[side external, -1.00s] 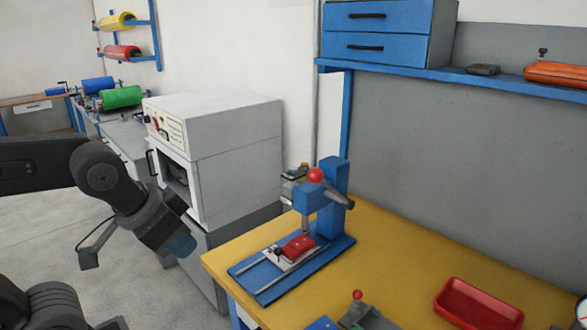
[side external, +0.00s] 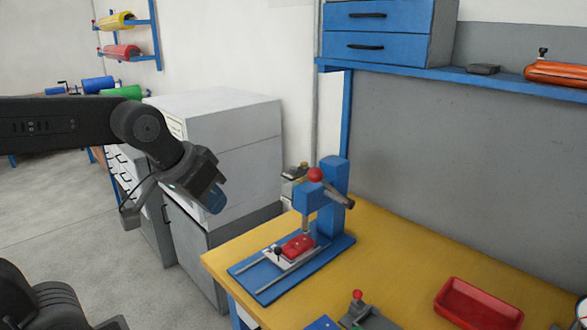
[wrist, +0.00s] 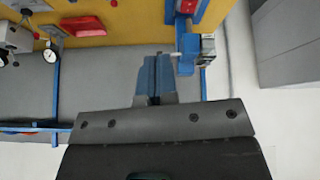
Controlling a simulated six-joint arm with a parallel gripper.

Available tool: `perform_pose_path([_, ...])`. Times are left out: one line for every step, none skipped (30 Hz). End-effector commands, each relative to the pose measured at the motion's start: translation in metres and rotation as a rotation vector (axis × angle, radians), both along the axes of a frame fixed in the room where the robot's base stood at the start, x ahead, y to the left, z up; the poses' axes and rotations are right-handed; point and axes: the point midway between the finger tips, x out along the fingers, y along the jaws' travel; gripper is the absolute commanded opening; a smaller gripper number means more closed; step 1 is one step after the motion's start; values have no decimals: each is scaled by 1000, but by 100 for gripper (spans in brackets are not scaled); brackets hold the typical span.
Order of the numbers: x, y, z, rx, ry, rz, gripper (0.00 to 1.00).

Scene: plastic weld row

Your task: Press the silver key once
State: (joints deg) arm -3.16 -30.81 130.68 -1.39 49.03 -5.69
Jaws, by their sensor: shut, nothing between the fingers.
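I cannot make out a silver key in either view. My gripper (side external: 213,200) is dark with blue fingertips. It hangs in the air left of the yellow bench and in front of the white machine (side external: 235,125), pointing down and to the right. In the wrist view its blue fingers (wrist: 155,78) are together with nothing between them. My arm covers most of the white machine's front panel in the side view.
A blue press (side external: 333,190) with a red knob stands on the yellow bench (side external: 400,240). Behind it is a small device (side external: 294,173). A red tray (side external: 478,303) and a grey red-knobbed fixture (side external: 362,315) are nearer the front. Blue drawers (side external: 375,30) stand on the shelf.

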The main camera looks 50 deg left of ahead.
Motion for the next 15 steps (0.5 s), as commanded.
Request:
perform_pose_path([22, 6, 9, -19, -10, 41, 0])
perform_pose_path([34, 9, 14, -32, -19, 65, 0])
perform_pose_path([50, 13, 21, -47, -30, 95, 0])
perform_pose_path([62, 17, 25, -59, -39, 119, 0])
perform_pose_path([74, 21, 29, -70, -48, 143, 0])
perform_pose_path([90, 26, 34, -86, -60, 173, 0])
perform_pose_path([101, 30, 37, -98, -68, 196, 0])
perform_pose_path([113, 35, 40, -111, -78, 219, 0])
perform_pose_path([129, 41, 43, -127, -91, 250, 0])
perform_pose_path([141, 46, 45, -138, -100, 272, 0])
perform_pose_path([153, 51, 47, -151, -109, 295, 0])
perform_pose_path([168, 59, 48, -166, -121, 325, 0])
perform_pose_path([180, 64, 49, -179, -131, 347, 0])
perform_pose_path([192, 70, 50, -191, -142, 370, 0])
perform_pose_path([207, 79, 50, -208, -154, 399, 0])
